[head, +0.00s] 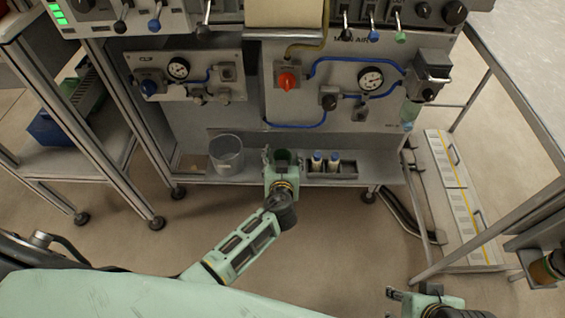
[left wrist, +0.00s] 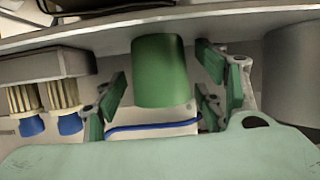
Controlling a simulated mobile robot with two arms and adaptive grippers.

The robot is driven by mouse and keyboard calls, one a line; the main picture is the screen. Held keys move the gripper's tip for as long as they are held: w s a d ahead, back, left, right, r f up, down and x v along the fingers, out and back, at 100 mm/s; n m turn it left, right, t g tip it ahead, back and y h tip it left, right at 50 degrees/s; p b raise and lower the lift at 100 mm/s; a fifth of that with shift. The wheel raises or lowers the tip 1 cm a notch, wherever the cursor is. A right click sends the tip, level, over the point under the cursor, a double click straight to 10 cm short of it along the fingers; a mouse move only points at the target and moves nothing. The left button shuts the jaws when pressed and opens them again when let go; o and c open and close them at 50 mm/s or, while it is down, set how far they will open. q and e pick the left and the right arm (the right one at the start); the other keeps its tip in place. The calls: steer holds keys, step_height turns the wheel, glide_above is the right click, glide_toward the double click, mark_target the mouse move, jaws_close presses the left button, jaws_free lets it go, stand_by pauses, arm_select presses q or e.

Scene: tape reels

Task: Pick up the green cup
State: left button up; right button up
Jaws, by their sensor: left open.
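The green cup (head: 284,156) stands on the low shelf of the grey panel rig. In the left wrist view the cup (left wrist: 160,72) shows in the middle, in the gap between my finger pads. My left gripper (head: 283,166) is open at the shelf, with fingers to either side of the cup and visible space between pads and cup. Part of the cup is hidden by the gripper in the head view. My right gripper (head: 412,297) is at the bottom edge, away from the shelf, only partly in view; its jaws are unclear.
A grey bucket (head: 227,155) stands left of the cup. A dark holder (head: 332,170) with blue-and-cream bottles (head: 317,160) stands close on the right. The panel with gauges and blue hoses rises behind. Metal frame legs (head: 150,200) stand at left; the floor in front is free.

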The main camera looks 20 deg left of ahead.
arm_select(q)
steer(key=shift+c, duration=0.4)
steer(key=c, duration=1)
steer(key=shift+r, duration=0.15)
steer(key=shift+c, duration=0.2)
